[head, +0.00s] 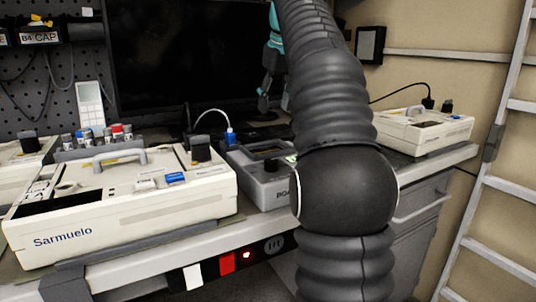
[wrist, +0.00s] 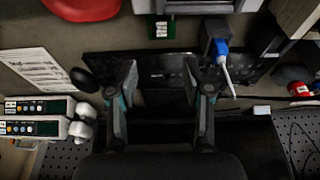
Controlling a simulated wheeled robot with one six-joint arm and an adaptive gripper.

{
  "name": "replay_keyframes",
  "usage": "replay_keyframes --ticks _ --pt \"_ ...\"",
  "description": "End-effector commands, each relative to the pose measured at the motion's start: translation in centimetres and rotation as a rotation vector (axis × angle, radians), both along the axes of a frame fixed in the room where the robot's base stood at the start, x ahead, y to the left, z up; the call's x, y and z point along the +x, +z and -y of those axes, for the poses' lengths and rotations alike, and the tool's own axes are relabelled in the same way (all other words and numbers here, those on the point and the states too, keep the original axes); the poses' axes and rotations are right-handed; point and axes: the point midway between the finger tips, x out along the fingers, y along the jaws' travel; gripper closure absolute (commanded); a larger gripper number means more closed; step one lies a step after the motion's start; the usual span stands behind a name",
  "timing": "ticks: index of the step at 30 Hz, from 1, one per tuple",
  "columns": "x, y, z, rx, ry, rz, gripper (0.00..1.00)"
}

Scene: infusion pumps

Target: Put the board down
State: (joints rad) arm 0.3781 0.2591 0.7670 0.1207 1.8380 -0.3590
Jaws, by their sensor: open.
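A small green board (wrist: 162,28) with white markings shows at the top of the wrist view, by the edge of a grey device (wrist: 205,6). In the head view a grey unit (head: 262,188) with partly hidden lettering stands behind my arm. My gripper (wrist: 163,85) is open in the wrist view, its two fingers apart with nothing between them. The board is beyond the fingertips, apart from them. In the head view part of my gripper (head: 268,85) shows in front of the dark monitor. My arm hides much of the bench there.
A cream pump case (head: 120,205) marked Sarmuelo fills the left of the bench, and another pump (head: 425,130) stands at the right. A blue plug (wrist: 221,47) with a white cable is right of my gripper. A dark keyboard (wrist: 160,75) lies below the fingers.

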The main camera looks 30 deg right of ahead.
Motion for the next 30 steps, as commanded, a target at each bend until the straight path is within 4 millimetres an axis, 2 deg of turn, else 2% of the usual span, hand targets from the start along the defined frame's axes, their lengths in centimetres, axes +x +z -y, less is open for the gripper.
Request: replay_keyframes --ticks 12,22,30 --pt "1.5 -5.2 -0.2 0.001 0.003 -0.001 0.5" --pt "2.0 -7.1 -0.3 0.001 0.004 0.001 0.5" --pt "2.6 -10.5 -0.4 0.001 0.004 0.0 0.5"
